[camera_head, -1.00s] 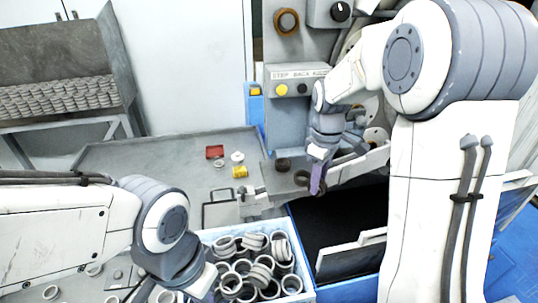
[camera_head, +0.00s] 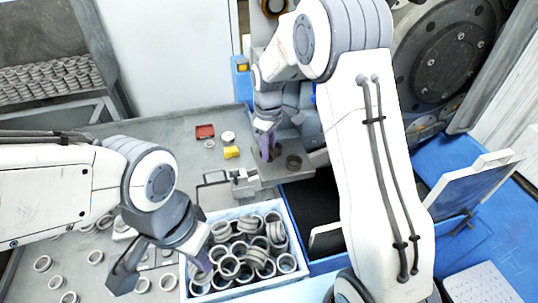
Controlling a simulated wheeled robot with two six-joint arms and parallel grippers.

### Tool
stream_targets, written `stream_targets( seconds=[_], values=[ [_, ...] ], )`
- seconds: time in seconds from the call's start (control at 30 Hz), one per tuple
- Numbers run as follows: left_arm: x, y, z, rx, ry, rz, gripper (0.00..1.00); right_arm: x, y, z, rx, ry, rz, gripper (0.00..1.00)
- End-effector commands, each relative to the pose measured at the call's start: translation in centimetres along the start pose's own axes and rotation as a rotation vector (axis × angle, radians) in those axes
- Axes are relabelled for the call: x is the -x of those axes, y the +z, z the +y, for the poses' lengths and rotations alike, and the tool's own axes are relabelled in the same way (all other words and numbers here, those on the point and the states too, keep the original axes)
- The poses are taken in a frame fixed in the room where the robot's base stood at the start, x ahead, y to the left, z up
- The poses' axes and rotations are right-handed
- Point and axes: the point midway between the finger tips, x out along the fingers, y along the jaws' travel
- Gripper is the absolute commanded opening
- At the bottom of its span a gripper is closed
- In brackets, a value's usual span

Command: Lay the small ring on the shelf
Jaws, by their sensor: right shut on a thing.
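My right gripper (camera_head: 266,141) reaches down over a small grey ledge (camera_head: 270,179) at the machine's front, which looks like the shelf. It is shut on a dark small ring (camera_head: 275,153), partly hidden behind a purple finger. I cannot tell whether this ring touches the ledge. A second dark ring (camera_head: 294,162) lies on the ledge just right of it, close by. My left gripper (camera_head: 160,274) is open and empty, low at the left of the blue-white crate.
A crate (camera_head: 189,292) full of grey rings stands in front. Loose rings (camera_head: 43,263) lie on the table at left. A rack (camera_head: 52,93) of rings stands at back left.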

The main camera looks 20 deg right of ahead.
Motion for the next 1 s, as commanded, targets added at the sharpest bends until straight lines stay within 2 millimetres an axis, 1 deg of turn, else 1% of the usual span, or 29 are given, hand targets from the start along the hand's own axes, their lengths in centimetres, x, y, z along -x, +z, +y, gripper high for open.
stream_targets(
  seconds=[0.2,0.3,0.57,0.67,0.7,0.73,0.77,1.0],
  values=[
    [1.5,-0.1,0.1,0.001,0.000,0.000,0.00,-2.9,0.2,0.0,-0.003,-0.004,-0.004,0.00],
    [1.6,-0.1,0.1,0.001,0.000,0.000,0.00,-3.7,0.2,0.0,-0.003,-0.001,-0.002,0.00],
    [1.4,-0.1,0.1,0.001,0.000,0.000,0.00,-3.9,0.2,0.1,-0.003,0.000,0.000,0.00],
    [1.2,-0.1,0.1,0.001,0.000,0.000,0.00,-4.3,0.2,0.1,-0.003,-0.001,-0.001,0.00],
    [1.3,-0.1,0.1,0.001,0.000,0.000,0.00,-4.2,0.2,0.1,-0.003,-0.001,-0.001,0.41],
    [1.3,-0.1,0.1,0.001,0.000,0.000,0.00,-4.2,0.2,0.1,-0.003,-0.001,-0.001,0.52],
    [1.3,-0.1,0.1,0.000,0.000,0.000,0.00,-4.2,0.2,0.1,-0.003,-0.001,-0.001,0.59],
    [1.3,-0.1,0.1,0.000,0.000,0.000,0.00,-4.1,0.2,0.0,-0.003,-0.001,-0.001,0.59]
  ],
)
